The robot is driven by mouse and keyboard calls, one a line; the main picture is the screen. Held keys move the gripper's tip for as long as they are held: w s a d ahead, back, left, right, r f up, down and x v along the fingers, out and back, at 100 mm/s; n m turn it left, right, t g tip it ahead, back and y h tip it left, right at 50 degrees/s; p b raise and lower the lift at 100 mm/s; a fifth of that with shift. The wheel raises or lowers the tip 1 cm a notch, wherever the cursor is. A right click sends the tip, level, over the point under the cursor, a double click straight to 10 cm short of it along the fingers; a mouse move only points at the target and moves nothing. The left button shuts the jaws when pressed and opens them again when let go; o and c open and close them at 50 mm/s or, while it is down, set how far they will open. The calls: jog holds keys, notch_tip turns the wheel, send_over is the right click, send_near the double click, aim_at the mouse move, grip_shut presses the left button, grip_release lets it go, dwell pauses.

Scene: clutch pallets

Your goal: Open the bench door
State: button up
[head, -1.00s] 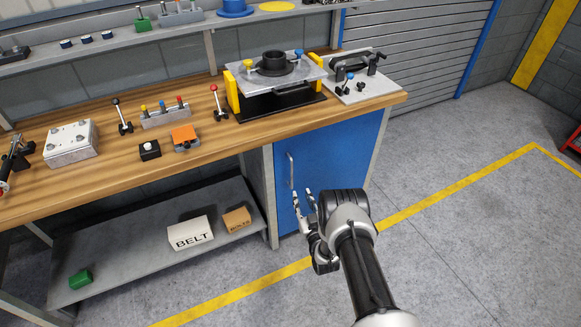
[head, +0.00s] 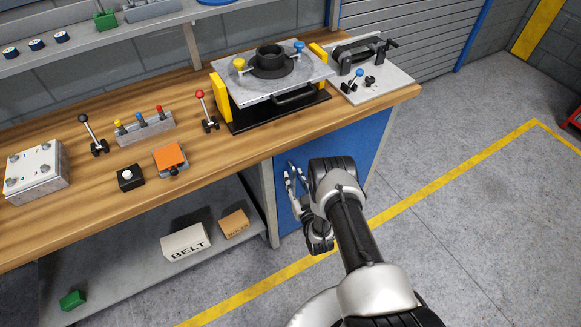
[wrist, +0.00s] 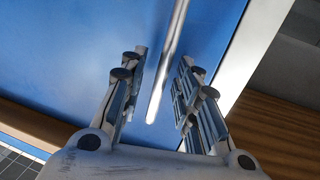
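The blue bench door (head: 350,150) is shut flat in the bench front, under the right end of the worktop. Its upright bar handle is hidden behind my gripper in the head view. In the wrist view the blue door (wrist: 60,60) fills much of the picture, and the silver bar handle (wrist: 168,65) runs between my two fingers. My gripper (head: 295,180) is in front of the door's left part. In the wrist view my gripper (wrist: 160,95) is open, with a visible gap between each finger and the handle.
The wooden worktop (head: 75,195) carries a clamp fixture (head: 270,85), levers and small blocks. The lower shelf (head: 130,275) holds a BELT box (head: 185,242), a smaller brown box (head: 235,223) and a green part (head: 72,299).

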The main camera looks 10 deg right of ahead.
jog(key=shift+w, duration=0.25)
grip_shut()
dwell(0.3)
dwell(0.4)
